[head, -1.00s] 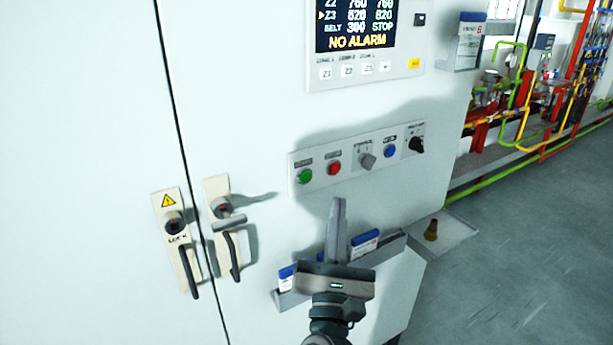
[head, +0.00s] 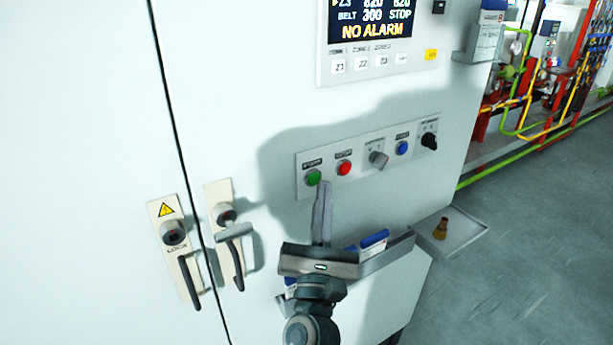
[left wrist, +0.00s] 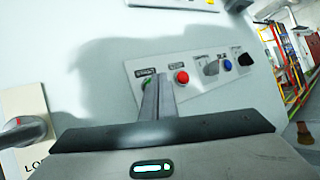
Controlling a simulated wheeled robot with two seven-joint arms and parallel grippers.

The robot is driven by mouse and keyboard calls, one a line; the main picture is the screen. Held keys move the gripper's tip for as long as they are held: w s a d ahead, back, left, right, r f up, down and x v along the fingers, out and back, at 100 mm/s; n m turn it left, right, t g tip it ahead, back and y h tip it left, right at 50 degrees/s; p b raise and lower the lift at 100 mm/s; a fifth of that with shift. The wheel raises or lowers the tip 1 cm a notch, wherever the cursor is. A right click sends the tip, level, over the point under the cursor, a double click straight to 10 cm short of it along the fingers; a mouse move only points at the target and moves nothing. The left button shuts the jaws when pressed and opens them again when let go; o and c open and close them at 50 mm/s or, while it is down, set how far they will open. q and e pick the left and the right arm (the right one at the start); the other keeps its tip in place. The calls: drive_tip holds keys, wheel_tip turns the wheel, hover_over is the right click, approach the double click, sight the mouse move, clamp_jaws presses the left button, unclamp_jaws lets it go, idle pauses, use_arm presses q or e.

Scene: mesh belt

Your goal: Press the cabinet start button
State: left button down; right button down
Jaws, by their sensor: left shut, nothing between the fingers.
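The green button (head: 313,178) is at the left end of the control strip (head: 330,186) on the white cabinet, under a small label that looks like START. It is partly hidden behind the fingers in the left wrist view (left wrist: 147,83). The red button (head: 344,168) is just to its right. My left gripper (head: 323,188) is shut and empty, its fingers pointing up with the tips just below and right of the green button in the head view. In the left wrist view the fingertips (left wrist: 159,80) overlap the button's right side. Whether they touch it I cannot tell. My right gripper is not in view.
Right of the red button are a grey selector (head: 379,159), a blue button (head: 402,148) and a black knob (head: 429,141). Above is a display (head: 372,22) reading NO ALARM and BELT STOP. Door handles (head: 230,240) stand out at left. A tray (head: 465,238) juts out at right.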

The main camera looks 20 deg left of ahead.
use_arm(q)
drive_tip(key=shift+w, duration=0.15)
idle(0.4)
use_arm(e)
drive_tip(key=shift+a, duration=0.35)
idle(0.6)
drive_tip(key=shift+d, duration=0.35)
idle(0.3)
use_arm(q)
drive_tip(key=shift+w+a, duration=0.3)
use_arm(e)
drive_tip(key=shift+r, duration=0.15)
use_arm(q)
drive_tip(key=shift+w+a, duration=0.1)
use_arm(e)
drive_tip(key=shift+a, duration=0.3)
